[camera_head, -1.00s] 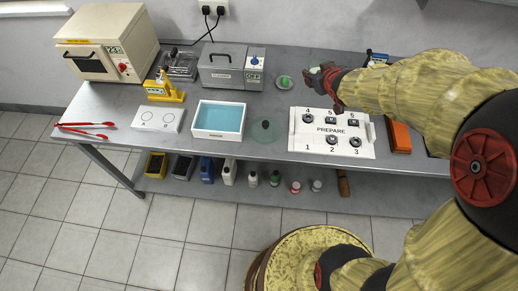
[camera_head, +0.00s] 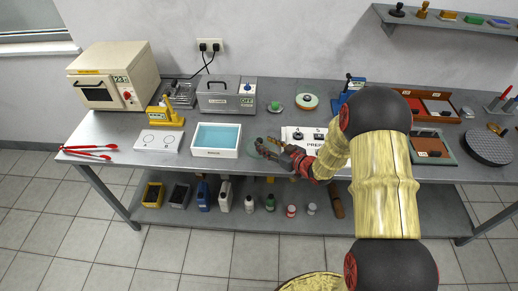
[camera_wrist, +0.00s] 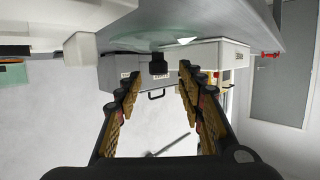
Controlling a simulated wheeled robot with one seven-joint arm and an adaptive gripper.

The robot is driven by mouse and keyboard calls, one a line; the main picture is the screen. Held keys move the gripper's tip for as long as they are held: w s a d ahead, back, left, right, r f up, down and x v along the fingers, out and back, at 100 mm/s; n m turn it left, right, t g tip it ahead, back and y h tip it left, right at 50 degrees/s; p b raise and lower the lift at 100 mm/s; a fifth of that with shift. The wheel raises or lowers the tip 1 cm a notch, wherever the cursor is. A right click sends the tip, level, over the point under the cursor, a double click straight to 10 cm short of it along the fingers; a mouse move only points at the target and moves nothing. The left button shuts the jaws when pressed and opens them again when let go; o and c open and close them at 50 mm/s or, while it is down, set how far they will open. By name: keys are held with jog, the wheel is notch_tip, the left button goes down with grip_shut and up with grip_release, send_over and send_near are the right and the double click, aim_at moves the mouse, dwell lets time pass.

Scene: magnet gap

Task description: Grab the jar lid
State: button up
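The jar lid appears to be the clear round glass disc (camera_head: 252,152) with a black knob, lying near the table's front edge, right of the blue-filled tray. My gripper (camera_head: 265,147) is low over the table at the lid and partly covers it in the head view. In the wrist view, which looks upside down, the glass disc (camera_wrist: 165,40) is at the top and its black knob (camera_wrist: 158,65) points down the picture. The open fingers (camera_wrist: 157,78) stand to either side of the knob, with gaps showing. I cannot see contact.
The white tray with blue inside (camera_head: 216,153) stands just left of the lid. A white numbered panel (camera_head: 291,131) is partly hidden behind my arm. A grey metal box (camera_head: 226,101) and a small green-centred glass item (camera_head: 275,107) are farther back. Several bottles stand on the lower shelf.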

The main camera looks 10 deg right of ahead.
aim_at(261, 141)
jog(key=b+x, duration=0.1)
jog(key=x, duration=0.3)
jog(key=shift+w+a, duration=0.1)
jog(key=shift+w, duration=0.3)
jog(key=shift+c, duration=0.6)
grip_shut()
